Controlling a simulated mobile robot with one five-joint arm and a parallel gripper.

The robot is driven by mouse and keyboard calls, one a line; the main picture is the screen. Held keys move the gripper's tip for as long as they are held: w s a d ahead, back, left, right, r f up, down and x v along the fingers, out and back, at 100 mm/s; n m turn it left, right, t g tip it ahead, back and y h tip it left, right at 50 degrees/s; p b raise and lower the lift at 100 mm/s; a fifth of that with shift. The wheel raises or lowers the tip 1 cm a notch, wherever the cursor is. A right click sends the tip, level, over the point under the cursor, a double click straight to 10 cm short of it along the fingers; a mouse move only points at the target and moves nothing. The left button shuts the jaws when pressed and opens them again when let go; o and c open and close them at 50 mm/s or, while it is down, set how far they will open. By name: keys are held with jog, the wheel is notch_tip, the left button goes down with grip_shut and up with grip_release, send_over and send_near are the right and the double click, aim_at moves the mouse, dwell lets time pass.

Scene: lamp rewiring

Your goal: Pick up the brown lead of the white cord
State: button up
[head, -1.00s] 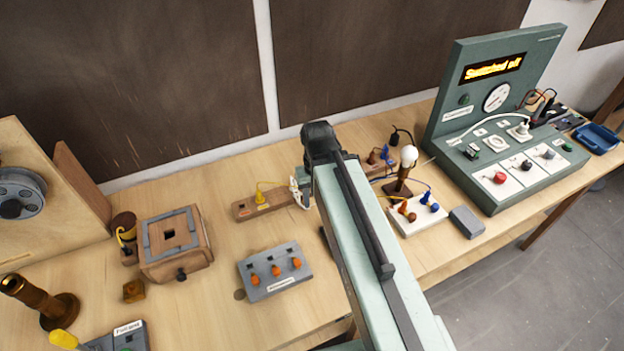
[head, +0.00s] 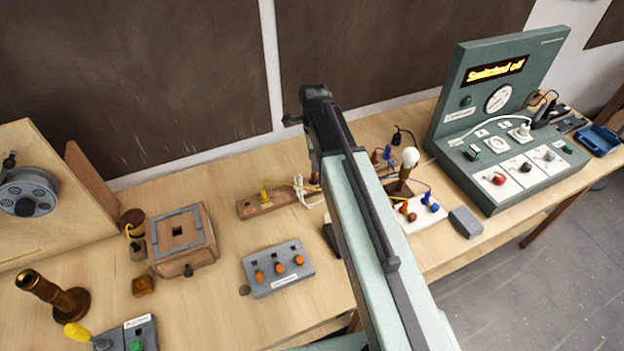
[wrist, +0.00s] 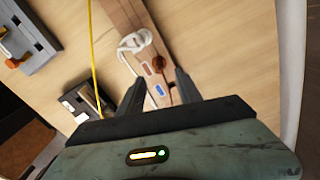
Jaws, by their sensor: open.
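The white cord (head: 310,190) lies bunched on the right part of a wooden strip (head: 252,208), left of my arm in the head view. In the wrist view the white cord (wrist: 133,43) is looped across the wooden strip (wrist: 118,12), beyond my fingertips. A small brown piece (wrist: 158,64) shows beside the cord, close to a red and a blue label; I cannot tell if it is the brown lead's end. My gripper (wrist: 160,82) is open and empty above the strip, with the blue label between its fingers. In the head view my arm hides its fingertips.
A yellow wire (wrist: 92,55) runs left of the cord. A grey block with orange knobs (head: 278,269) stands nearer. Right of my arm are a lamp bulb (head: 410,157), a white terminal board (head: 425,217) and the green test panel (head: 500,170) reading "Switched off".

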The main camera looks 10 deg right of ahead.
aim_at(314, 175)
notch_tip(314, 175, down, 8)
jog(key=b, duration=0.6)
jog(key=shift+s+r+b, duration=0.1)
jog(key=shift+r+b, duration=0.05)
jog(key=shift+b, duration=0.25)
jog(key=shift+r, duration=0.2)
grip_shut()
